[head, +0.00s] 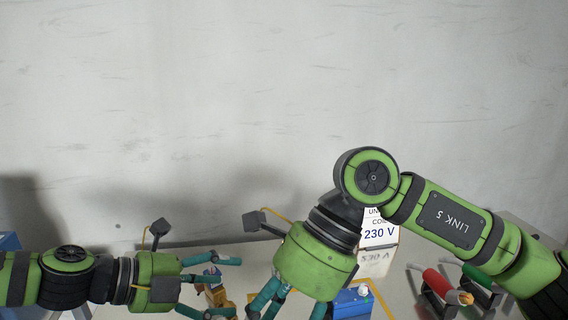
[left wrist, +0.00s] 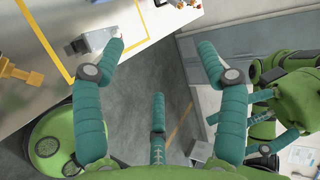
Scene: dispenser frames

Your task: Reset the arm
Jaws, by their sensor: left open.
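My left arm comes in from the left, low in the head view. Its left gripper (head: 228,287) is open, with its teal fingers spread and pointing right. In the left wrist view the left gripper (left wrist: 160,55) has nothing between its fingertips, and grey floor and the table edge show beyond. My right arm bends down from the right in the head view. Its right gripper (head: 290,298) points down, and its fingertips are cut off by the bottom edge. Teal fingers and green links of that arm show at the right of the left wrist view, partly overlapped by my left fingers.
A white box marked 230 V (head: 380,235) stands behind my right gripper. A blue box (head: 353,304) is below it. A red cylinder (head: 446,286) lies in a dark stand at right. The left wrist view shows a grey metal block (left wrist: 94,42) on the table. The wall above is bare.

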